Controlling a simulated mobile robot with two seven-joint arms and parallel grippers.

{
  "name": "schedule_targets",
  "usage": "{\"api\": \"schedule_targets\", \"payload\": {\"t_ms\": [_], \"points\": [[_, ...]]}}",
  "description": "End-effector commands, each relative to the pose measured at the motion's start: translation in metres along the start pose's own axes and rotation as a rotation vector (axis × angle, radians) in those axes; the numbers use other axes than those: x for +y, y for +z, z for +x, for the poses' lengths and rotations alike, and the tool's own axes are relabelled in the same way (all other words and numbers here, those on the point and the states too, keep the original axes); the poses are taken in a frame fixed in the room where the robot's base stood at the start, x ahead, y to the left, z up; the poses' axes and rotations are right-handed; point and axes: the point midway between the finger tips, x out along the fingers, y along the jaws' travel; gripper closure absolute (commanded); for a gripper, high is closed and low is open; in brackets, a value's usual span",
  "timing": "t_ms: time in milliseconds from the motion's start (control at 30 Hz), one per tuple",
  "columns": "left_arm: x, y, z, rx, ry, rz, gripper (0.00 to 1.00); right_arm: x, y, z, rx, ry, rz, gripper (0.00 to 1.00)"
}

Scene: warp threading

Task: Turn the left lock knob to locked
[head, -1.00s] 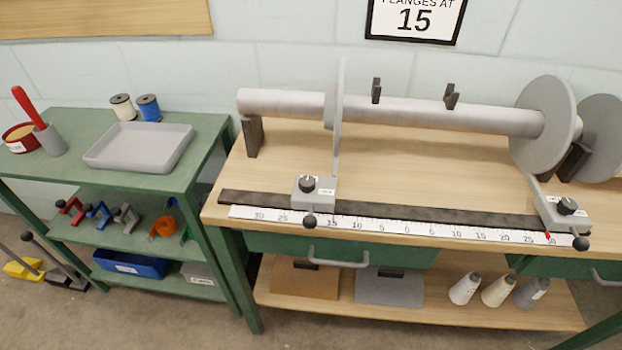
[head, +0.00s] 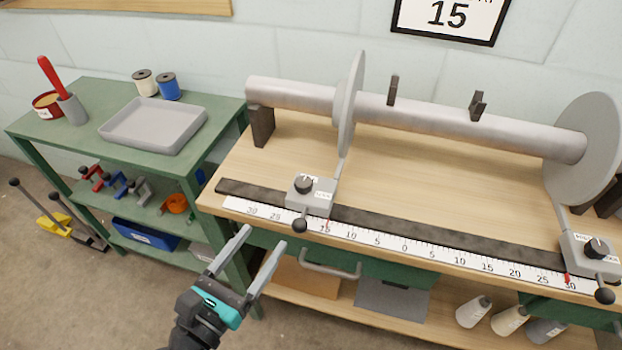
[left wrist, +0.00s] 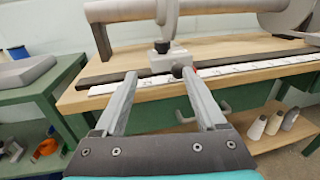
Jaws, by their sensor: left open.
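The left lock knob (head: 304,185) is a black round knob on top of the grey left carriage (head: 318,196), which sits on the dark rail at about the 15 mark of the scale. A black ball handle (head: 299,225) sticks out at the carriage's front. In the left wrist view the knob (left wrist: 162,47) and carriage (left wrist: 168,62) are ahead, beyond the fingertips. My left gripper (head: 261,240) is open and empty, in front of the bench edge, below and left of the knob, not touching it. My right gripper is not in view.
The white scale (head: 404,247) runs along the bench front. A right carriage (head: 590,255) stands near 30. A grey roller (head: 440,115) with flanges spans the bench. A drawer handle (head: 330,270) protrudes below the bench edge. A green shelf unit (head: 90,115) with a tray stands left.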

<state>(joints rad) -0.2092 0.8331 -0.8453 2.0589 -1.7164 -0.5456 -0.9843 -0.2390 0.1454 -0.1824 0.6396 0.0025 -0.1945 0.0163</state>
Motion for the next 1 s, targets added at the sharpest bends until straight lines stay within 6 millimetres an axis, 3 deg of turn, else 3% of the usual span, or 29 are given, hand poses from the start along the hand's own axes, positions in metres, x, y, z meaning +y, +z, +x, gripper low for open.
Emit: {"api": "schedule_targets", "payload": {"t_ms": [167, 700, 1000], "points": [[-0.004, 0.007, 0.009, -0.019, -0.012, 0.025, 0.27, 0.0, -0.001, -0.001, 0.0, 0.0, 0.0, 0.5], [-0.005, 0.009, 0.113, -0.018, -0.011, 0.019, 0.27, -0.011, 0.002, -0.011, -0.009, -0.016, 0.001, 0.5], [-0.006, 0.008, 0.148, -0.015, -0.012, 0.019, 0.27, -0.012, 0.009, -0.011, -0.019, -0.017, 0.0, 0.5]]}}
